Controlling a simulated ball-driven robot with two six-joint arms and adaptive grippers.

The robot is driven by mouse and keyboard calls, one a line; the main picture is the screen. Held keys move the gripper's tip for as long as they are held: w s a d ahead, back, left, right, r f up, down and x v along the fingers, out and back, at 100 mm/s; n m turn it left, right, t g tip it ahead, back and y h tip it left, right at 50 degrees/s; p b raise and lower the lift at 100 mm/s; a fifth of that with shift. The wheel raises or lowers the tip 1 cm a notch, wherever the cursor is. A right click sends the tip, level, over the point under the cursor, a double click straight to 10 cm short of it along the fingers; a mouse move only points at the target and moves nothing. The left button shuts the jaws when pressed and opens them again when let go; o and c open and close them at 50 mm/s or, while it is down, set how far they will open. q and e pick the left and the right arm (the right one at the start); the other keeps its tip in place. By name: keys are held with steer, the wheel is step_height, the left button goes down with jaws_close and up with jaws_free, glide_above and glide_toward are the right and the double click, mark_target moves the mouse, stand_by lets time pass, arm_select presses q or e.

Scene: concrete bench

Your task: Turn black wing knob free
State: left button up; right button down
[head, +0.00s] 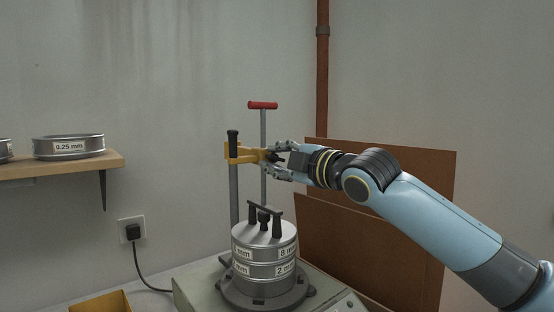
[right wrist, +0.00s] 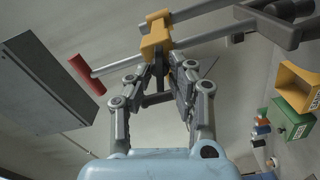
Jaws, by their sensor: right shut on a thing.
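My right gripper (head: 272,157) comes in from the right and is shut on the black wing knob (right wrist: 159,74), which sits at the end of a yellow clamp (head: 244,153). The fingers hide most of the knob. The clamp is on an upright grey post (head: 234,195) with a black top, and a thinner rod with a red T-handle (head: 262,105) stands beside it. In the right wrist view the yellow clamp block (right wrist: 155,38) is just beyond my fingertips. My left gripper is not in view.
Below the clamp, a stack of metal sieves (head: 266,262) with a black-handled top stands on a grey machine (head: 197,286). A wooden shelf (head: 80,166) with sieves is at left. Brown boards (head: 395,220) stand behind my arm. The right wrist view shows green (right wrist: 293,120) and yellow bins (right wrist: 299,86).

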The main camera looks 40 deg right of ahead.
steer(key=shift+f+n, duration=0.2)
steer(key=shift+n, duration=1.4)
steer(key=c, duration=1.3)
jaws_free()
steer(key=shift+c, duration=0.2)
steer(key=s, duration=0.7)
steer(key=shift+s+d, duration=0.25)
steer(key=shift+d, duration=0.05)
